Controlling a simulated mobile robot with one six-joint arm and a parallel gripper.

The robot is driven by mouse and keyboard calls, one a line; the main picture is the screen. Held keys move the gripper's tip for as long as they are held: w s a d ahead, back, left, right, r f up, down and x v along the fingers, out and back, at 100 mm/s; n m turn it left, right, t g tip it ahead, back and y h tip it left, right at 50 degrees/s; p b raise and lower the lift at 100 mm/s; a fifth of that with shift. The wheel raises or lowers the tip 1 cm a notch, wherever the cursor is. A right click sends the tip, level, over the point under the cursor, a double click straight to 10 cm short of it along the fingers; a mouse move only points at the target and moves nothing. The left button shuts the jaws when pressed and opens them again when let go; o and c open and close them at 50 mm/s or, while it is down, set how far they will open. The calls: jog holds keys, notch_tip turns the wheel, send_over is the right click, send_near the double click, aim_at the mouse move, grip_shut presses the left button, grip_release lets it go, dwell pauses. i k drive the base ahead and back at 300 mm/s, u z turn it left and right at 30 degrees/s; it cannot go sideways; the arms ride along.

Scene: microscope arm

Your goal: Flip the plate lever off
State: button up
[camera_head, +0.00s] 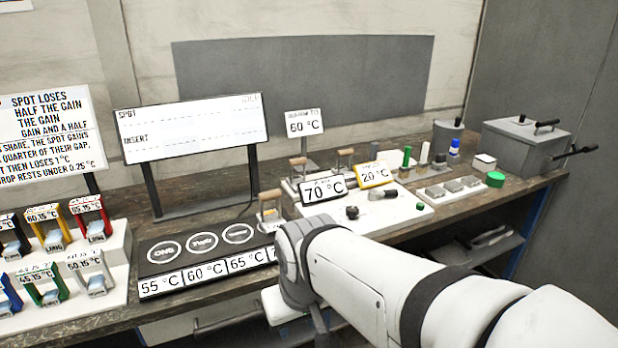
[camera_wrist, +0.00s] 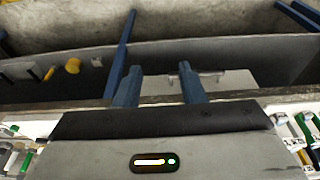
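A white panel (camera_head: 400,212) carries a 70 °C display (camera_head: 323,190), a 20 °C display (camera_head: 374,174) and a dark knob (camera_head: 352,212). My gripper's two blue fingers (camera_wrist: 159,88) are apart and empty in the wrist view. In the head view my arm hides most of the gripper, low at the bench's front.
A black board with round marks (camera_head: 195,250) and temperature labels lies left of my arm. Coloured labelled racks (camera_head: 65,255) stand at far left. A grey box (camera_head: 530,145) stands at the right end. A tilted screen (camera_head: 190,128) stands behind the board.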

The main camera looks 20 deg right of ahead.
aim_at(372, 194)
jog(key=u, duration=2.25)
jog(key=k, duration=1.2)
jog(key=z, duration=2.25)
jog(key=i, duration=0.95)
